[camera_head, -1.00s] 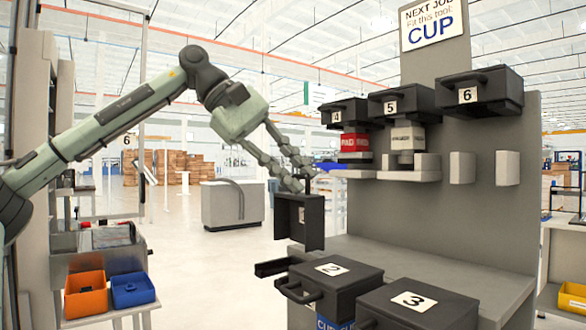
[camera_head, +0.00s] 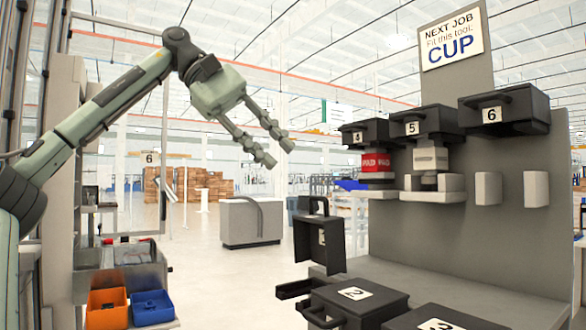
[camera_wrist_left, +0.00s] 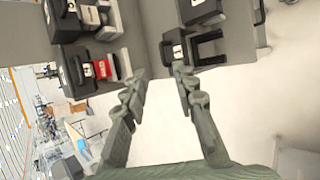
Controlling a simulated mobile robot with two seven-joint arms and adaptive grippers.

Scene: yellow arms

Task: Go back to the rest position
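My left gripper (camera_head: 279,153) is raised in the air, left of the tool rack, with its two fingers apart and nothing between them. The wrist view also shows the fingers (camera_wrist_left: 159,72) spread and empty. Below and to the right of it, a black lid with a handle (camera_head: 331,248) stands upright, swung open, at the bench's left end. A gap separates the gripper from the lid. My right gripper is in neither view.
Black boxes 2 (camera_head: 360,305) and 3 (camera_head: 440,322) sit on the bench. Boxes 4 (camera_head: 366,128), 5 (camera_head: 435,118) and 6 (camera_head: 520,100) are on the rack (camera_head: 470,215). Orange (camera_head: 106,315) and blue (camera_head: 151,312) bins stand lower left. Open floor lies between.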

